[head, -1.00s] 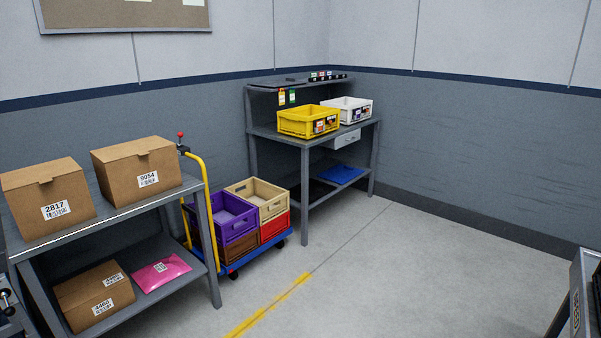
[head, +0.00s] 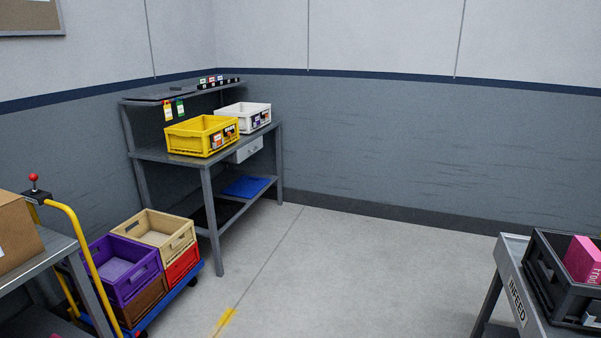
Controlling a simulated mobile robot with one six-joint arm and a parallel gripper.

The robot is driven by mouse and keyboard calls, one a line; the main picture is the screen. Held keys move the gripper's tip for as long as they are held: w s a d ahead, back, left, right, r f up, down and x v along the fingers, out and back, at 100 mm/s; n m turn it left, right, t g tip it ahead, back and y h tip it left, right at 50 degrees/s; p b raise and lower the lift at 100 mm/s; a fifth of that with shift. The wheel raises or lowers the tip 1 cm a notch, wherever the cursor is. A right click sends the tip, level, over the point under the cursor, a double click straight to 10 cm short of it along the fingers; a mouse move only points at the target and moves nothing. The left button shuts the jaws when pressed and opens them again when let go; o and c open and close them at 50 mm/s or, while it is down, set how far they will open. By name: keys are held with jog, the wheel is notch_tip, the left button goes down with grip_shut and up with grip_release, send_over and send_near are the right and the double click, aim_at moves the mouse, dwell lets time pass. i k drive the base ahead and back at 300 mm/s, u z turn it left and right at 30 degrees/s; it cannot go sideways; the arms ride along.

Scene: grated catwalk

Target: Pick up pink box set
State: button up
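A pink box with white lettering (head: 583,260) stands in a black crate (head: 566,301) at the right edge of the head view. The crate sits on a grey table marked INFEED (head: 516,300). The box is cut off by the picture's edge, so I cannot tell whether it is one box or several. A small grey-white item lies low in the crate beside it. My gripper is not in view.
A blue cart with stacked purple (head: 122,269), beige, red and brown crates stands at the lower left. Behind it is a workbench with a yellow bin (head: 201,135) and a white bin (head: 243,117). The grey floor (head: 355,270) between is clear.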

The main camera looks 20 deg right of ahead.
aim_at(581, 259)
jog(key=z, duration=0.7)
jog(key=i, duration=1.05)
jog(key=z, duration=0.5)
